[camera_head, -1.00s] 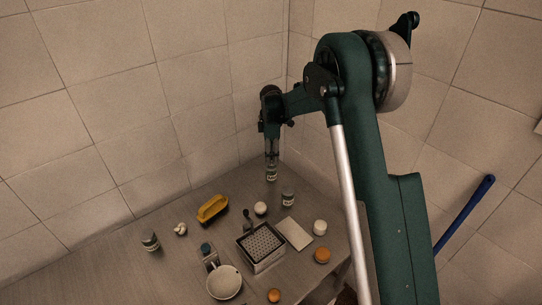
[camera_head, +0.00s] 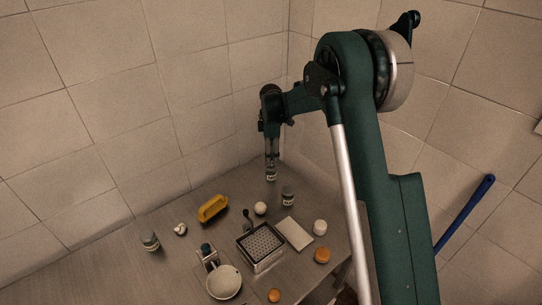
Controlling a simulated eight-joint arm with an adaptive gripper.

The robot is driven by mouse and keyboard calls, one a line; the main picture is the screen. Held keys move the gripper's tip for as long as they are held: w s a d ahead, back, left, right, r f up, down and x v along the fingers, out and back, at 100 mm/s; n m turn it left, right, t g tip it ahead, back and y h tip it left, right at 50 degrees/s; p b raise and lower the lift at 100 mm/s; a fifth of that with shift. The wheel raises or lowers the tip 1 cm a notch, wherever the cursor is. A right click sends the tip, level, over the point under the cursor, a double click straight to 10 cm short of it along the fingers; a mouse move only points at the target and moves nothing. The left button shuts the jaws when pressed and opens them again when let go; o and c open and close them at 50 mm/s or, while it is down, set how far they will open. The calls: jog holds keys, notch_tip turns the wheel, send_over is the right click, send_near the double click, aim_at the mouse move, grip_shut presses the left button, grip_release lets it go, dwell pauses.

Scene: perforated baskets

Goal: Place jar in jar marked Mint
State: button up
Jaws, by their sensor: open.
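Several small dark jars with pale labels stand on the table; the labels are too small to read, so I cannot tell which is marked Mint. One jar (camera_head: 271,175) is at the back corner, directly under my gripper (camera_head: 271,163). My gripper points down and is open, with its fingertips at the top of this jar; whether they touch it I cannot tell. A second jar (camera_head: 288,199) stands upright just in front and to the right. A third jar (camera_head: 149,241) stands far left.
A perforated basket (camera_head: 263,262) sits mid-table beside a pale flat tile (camera_head: 294,233). Around are a yellow-handled brush (camera_head: 213,208), a white round item (camera_head: 261,208), a white jar (camera_head: 320,228), an orange round item (camera_head: 322,255) and a pale bowl (camera_head: 224,283). Tiled walls close the back.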

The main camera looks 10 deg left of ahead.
notch_tip(320, 180, up, 12)
jog(key=shift+f, duration=0.1)
dwell(0.5)
dwell(0.5)
jog(key=shift+s+d+r, duration=0.2)
jog(key=shift+d+r, duration=0.1)
jog(key=shift+r, duration=0.05)
jog(key=s+d+r+m+t, duration=0.3)
jog(key=s+d+r+m, duration=0.7)
jog(key=s+d+r, duration=0.85)
jog(key=s+d+f+m+t, duration=0.1)
jog(key=s+d+f+m, duration=0.1)
jog(key=s, duration=0.8)
jog(key=s+d+f+m+t, duration=0.1)
jog(key=s+d+f+m, duration=0.2)
jog(key=s+d, duration=0.3)
jog(key=s+d+f+m+t, duration=0.2)
jog(key=s+d+m, duration=0.3)
jog(key=s, duration=1)
jog(key=shift+s+f, duration=0.25)
jog(key=shift+f, duration=0.1)
